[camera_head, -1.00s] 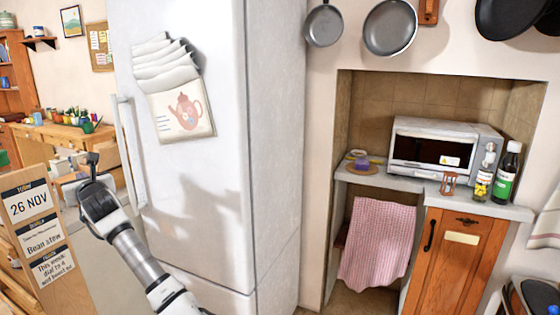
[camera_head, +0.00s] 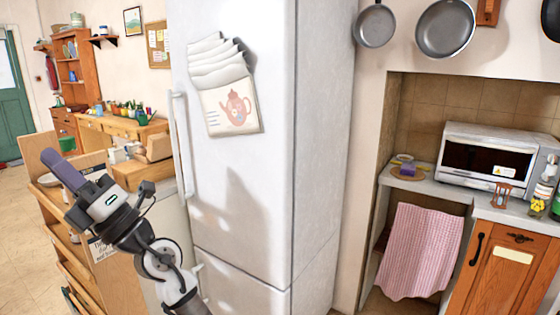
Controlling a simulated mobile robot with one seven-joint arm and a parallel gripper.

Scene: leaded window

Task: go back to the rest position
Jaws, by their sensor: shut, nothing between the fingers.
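My arm rises from the bottom of the head view, left of centre, in front of the fridge's left side. My gripper (camera_head: 108,206) shows as the dark and white part at the arm's upper end, and it is shut and empty. Its fingertips are hard to make out. A dull purple cylindrical piece extends from it to the upper left. The gripper appears in front of the wooden shelf unit, and I cannot tell the gap between them.
The white fridge (camera_head: 245,165) with its long handle (camera_head: 181,145) stands right of my arm. The wooden shelf unit (camera_head: 60,225) is behind and left of it. A microwave (camera_head: 497,157) stands on the right counter. Open floor (camera_head: 15,215) shows at far left.

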